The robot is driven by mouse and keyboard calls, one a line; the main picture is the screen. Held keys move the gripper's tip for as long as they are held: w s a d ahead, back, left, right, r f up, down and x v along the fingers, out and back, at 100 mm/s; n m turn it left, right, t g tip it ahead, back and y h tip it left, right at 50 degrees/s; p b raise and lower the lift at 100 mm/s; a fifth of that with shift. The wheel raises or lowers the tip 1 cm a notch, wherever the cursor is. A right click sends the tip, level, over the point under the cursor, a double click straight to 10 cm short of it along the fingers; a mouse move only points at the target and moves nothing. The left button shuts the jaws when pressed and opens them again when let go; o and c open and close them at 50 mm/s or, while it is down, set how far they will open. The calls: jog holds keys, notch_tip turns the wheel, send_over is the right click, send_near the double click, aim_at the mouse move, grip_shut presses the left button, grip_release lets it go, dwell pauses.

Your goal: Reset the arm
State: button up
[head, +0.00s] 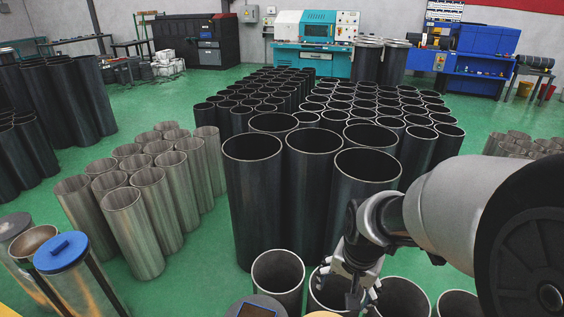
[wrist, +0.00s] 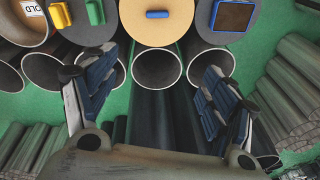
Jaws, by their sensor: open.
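My gripper (head: 355,292) hangs at the bottom of the head view, at the end of my arm, over the front row of open dark cylinders. In the wrist view my gripper (wrist: 155,95) is open, with its two dark padded fingers wide apart and nothing between them. An open dark cylinder (wrist: 134,72) shows beyond the gap between the fingers. In the head view my gripper partly hides a front cylinder (head: 318,300); I cannot tell whether it touches the rim.
Tall dark cylinders (head: 253,190) stand close behind my gripper. Grey ribbed cylinders (head: 147,222) stand to the left. Round lids with coloured blocks, including a tan lid (wrist: 157,28), line the top of the wrist view. Green floor (head: 205,245) is clear between the groups.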

jog(key=s+r+n+t, duration=0.1)
jog(key=s+r+n, duration=0.2)
jog(key=s+r, duration=0.3)
jog(key=s+r+n+t, duration=0.1)
jog(key=s+r+n, duration=0.2)
jog(key=s+r, duration=0.3)
jog(key=s, duration=0.5)
jog(key=shift+r+t, duration=0.3)
jog(key=shift+s, duration=0.1)
